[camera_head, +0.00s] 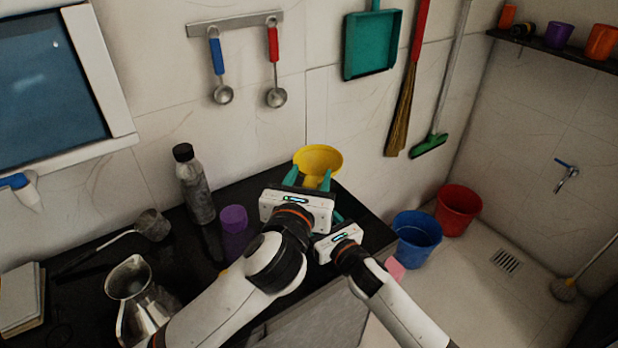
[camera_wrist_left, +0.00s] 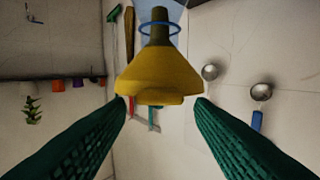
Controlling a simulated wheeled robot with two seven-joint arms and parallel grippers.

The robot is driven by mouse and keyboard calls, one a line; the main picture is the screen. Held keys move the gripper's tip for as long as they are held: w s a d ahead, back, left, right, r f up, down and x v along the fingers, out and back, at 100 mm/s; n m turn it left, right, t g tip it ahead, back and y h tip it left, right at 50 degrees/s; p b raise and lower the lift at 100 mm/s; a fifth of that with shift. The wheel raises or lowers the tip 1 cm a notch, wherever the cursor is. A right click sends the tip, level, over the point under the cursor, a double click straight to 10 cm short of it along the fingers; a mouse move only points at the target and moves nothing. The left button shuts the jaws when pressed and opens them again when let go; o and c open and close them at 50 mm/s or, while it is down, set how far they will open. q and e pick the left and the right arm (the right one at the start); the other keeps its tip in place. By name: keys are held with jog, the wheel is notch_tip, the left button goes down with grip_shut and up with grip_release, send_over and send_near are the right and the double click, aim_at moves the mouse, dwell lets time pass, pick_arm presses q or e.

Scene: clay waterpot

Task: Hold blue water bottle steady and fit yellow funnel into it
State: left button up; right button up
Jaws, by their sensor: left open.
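The yellow funnel (camera_head: 318,158) is upright with its wide mouth up, between and just beyond the fingertips of my left gripper (camera_head: 309,177). The left wrist view, which is upside down, shows the funnel (camera_wrist_left: 160,72) between the spread green fingers (camera_wrist_left: 160,102); contact is unclear. A thin blue rim, apparently the blue water bottle's mouth (camera_wrist_left: 143,29), rings the funnel's spout, with a pale blue translucent body beyond. The bottle is hidden behind my grippers in the head view. My right gripper (camera_head: 338,217) is below and right of the left one; its fingers are mostly hidden.
Blue (camera_head: 416,240) and red (camera_head: 459,211) buckets stand on the floor beyond the counter's right edge.

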pick_arm(q)
jog(key=v, duration=1.2)
pick_arm(e)
jog(key=o, duration=1.1)
